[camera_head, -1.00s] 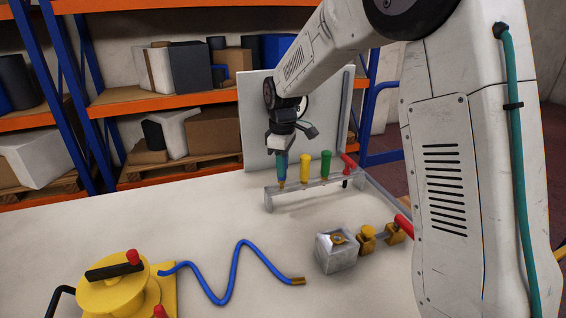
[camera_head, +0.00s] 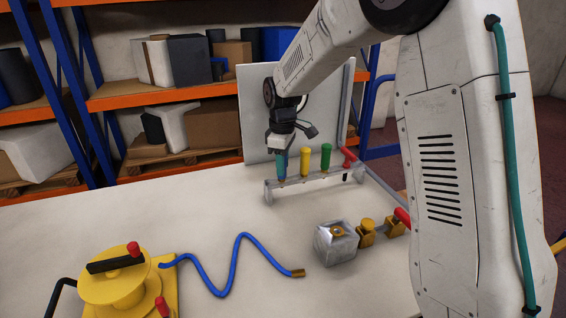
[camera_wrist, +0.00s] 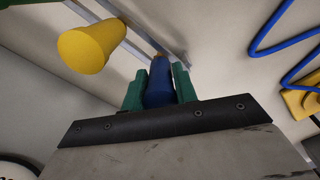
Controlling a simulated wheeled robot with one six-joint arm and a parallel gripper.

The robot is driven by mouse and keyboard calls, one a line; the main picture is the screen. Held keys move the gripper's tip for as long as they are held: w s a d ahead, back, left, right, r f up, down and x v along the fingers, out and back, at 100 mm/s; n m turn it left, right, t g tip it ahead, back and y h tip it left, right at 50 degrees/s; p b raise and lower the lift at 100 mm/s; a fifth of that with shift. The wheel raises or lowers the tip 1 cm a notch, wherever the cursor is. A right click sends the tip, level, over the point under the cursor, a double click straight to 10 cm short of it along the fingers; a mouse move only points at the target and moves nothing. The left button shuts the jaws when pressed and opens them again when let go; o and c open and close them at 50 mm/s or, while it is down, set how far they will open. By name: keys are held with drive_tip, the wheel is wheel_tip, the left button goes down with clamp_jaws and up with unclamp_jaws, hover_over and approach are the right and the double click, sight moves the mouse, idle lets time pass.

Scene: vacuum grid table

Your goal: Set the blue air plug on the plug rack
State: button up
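The blue air plug (camera_wrist: 159,84) is upright between the two green fingers of my gripper (camera_wrist: 160,88), which look closed against its sides. In the head view my gripper (camera_head: 282,162) is over the left end of the grey plug rack (camera_head: 330,182). The blue plug (camera_head: 282,178) shows below the fingers, its tip at the rack's top bar. How deep the tip sits is too small to tell. The rack bar (camera_wrist: 118,12) also shows in the wrist view.
A yellow plug (camera_head: 305,161), a green plug (camera_head: 326,157) and a red plug (camera_head: 348,155) stand right of the blue one. A panel (camera_head: 255,105) rises behind. A blue hose (camera_head: 232,268), a yellow reel (camera_head: 112,292) and a metal block (camera_head: 335,245) lie in front.

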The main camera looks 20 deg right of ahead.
drive_tip(key=o, duration=0.3)
drive_tip(key=shift+r, duration=3.9)
